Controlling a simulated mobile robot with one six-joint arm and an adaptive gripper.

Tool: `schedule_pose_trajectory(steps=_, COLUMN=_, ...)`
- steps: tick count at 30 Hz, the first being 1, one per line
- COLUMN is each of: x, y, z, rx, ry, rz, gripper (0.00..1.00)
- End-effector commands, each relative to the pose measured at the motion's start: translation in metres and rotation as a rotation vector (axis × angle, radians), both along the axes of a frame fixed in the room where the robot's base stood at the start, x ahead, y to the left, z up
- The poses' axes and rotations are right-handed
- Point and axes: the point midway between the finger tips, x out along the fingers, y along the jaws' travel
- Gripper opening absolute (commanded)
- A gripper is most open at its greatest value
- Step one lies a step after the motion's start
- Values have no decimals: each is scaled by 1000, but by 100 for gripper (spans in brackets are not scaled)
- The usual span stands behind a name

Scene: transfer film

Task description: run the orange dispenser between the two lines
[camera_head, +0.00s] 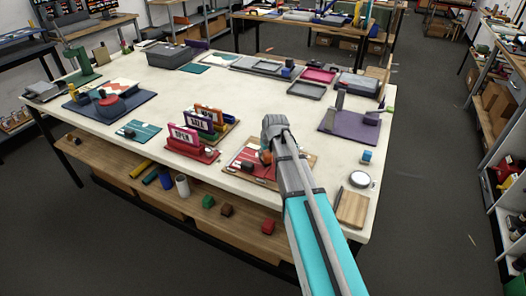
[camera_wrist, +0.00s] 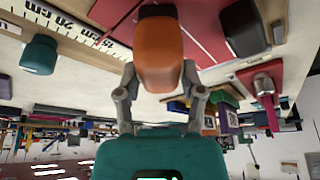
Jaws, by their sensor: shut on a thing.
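The orange dispenser (camera_wrist: 158,52) is between the two fingers of my gripper (camera_wrist: 160,78) in the wrist view, with a dark part at its far end. The dispenser end is over or against a red sheet (camera_wrist: 200,22); contact is hard to tell. In the head view my gripper (camera_head: 267,154) is above the red sheet (camera_head: 241,158) on a board at the table's front edge, with a little orange showing.
A red stand with upright cards (camera_head: 192,146) is to the left. A purple mat (camera_head: 350,124) and a round white dish (camera_head: 360,179) are to the right.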

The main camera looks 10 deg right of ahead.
Motion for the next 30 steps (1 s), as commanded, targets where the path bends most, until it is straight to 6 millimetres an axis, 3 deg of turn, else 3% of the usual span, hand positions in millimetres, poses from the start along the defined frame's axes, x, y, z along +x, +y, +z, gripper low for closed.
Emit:
schedule_pose_trajectory(steps=10, x=-13, y=-15, z=-2, rx=-1, ry=2, rz=0, gripper=13)
schedule_pose_trajectory(steps=30, x=-13, y=-16, z=0, rx=-2, ry=2, rz=1, gripper=13)
